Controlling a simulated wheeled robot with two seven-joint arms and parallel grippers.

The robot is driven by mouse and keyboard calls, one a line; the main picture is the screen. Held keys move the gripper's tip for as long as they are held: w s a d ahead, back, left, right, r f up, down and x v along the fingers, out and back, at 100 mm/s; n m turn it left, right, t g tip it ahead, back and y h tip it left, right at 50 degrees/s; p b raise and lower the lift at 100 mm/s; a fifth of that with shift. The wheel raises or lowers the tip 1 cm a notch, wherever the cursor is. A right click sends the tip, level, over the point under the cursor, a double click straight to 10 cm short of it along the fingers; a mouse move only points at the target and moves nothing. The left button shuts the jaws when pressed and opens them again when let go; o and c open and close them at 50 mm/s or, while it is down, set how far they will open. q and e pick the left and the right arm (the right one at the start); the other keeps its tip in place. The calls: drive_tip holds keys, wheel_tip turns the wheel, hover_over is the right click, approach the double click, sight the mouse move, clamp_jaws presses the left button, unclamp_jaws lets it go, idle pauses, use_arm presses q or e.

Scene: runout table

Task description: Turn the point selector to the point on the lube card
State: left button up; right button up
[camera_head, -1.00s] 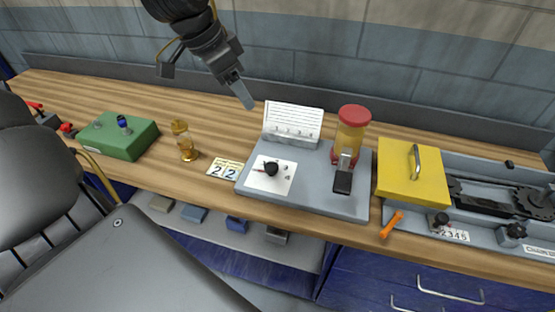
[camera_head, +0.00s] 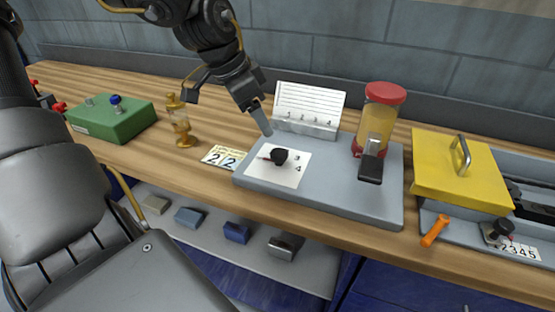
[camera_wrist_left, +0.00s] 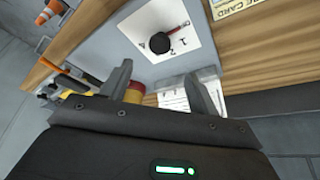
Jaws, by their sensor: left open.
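The point selector is a black knob (camera_head: 279,157) on a white numbered dial plate (camera_head: 292,173), on a grey base (camera_head: 330,192). The knob also shows in the left wrist view (camera_wrist_left: 160,43), with 1 and 2 beside it. A thin reddish mark shows at the knob's side; which number it points to I cannot tell. The lube card (camera_head: 225,157), pale yellow with "2 2", lies on the table left of the base. My left gripper (camera_head: 262,122) is open and empty, above and behind the knob, apart from it. Its fingers show in the wrist view (camera_wrist_left: 159,72).
An upright lined card (camera_head: 308,105) numbered 1 to 4 stands behind the dial. A red-capped amber reservoir (camera_head: 381,110) stands right of it. A yellow cover (camera_head: 455,180) and orange-handled tool (camera_head: 434,231) are farther right. A brass oiler (camera_head: 180,125) and green box (camera_head: 112,120) stand left.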

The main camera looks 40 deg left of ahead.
sight(278, 153)
use_arm(q)
drive_tip(key=shift+f, duration=0.1)
drive_tip(key=x, duration=1)
drive_tip(key=shift+w+f, duration=0.15)
drive_tip(key=shift+f, duration=0.1)
use_arm(e)
drive_tip(key=shift+w+a, duration=0.2)
use_arm(q)
drive_tip(key=shift+c, duration=0.4)
drive_tip(key=c, duration=0.9)
use_arm(e)
drive_tip(key=shift+w, duration=0.15)
